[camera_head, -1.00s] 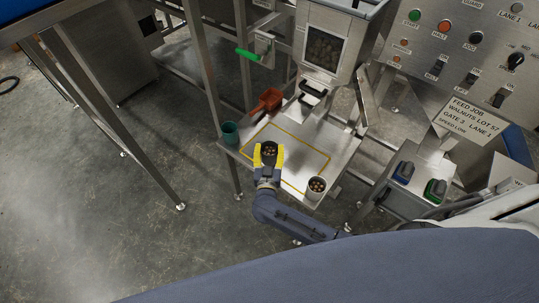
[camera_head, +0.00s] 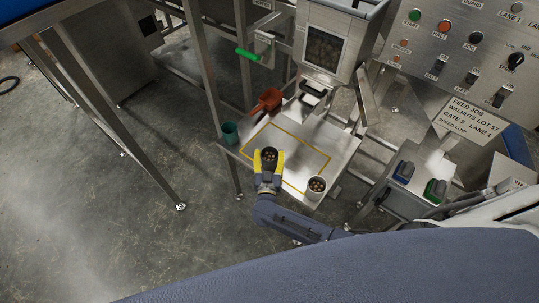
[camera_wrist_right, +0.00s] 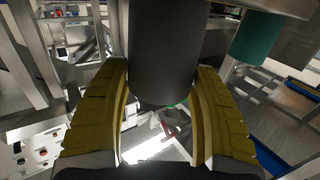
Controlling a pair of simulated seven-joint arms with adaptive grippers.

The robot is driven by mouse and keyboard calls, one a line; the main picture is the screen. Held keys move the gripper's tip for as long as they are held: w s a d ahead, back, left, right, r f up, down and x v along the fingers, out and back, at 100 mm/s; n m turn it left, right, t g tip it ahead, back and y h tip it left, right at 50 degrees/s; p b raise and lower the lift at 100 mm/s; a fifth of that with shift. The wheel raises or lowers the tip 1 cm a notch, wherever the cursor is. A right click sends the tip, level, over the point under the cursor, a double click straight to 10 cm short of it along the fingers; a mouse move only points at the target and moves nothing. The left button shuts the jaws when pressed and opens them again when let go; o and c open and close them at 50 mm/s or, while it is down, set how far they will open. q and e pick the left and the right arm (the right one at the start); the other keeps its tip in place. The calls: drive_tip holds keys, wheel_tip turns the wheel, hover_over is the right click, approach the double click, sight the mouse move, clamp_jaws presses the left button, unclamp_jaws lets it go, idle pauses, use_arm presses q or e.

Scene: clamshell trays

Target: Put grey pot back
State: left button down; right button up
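The dark grey pot (camera_head: 269,154) holds several brown nuts. It is upright between the yellow fingers of my right gripper (camera_head: 269,162), over the front part of the yellow-outlined area on the steel shelf (camera_head: 303,139). In the right wrist view the pot's dark side (camera_wrist_right: 165,60) fills the gap between the two yellow fingers (camera_wrist_right: 163,110), which press close on both sides. I cannot tell whether its base touches the shelf. My left gripper is not in view.
A pale-rimmed pot (camera_head: 316,188) with nuts stands at the shelf's front right corner. A teal cup (camera_head: 230,132) stands at its left edge, and a red scoop (camera_head: 267,101) lies at the back left. A hopper (camera_head: 325,48) rises behind. The outlined area's middle is clear.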

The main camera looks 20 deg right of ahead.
drive_tip(key=shift+o, duration=1.4)
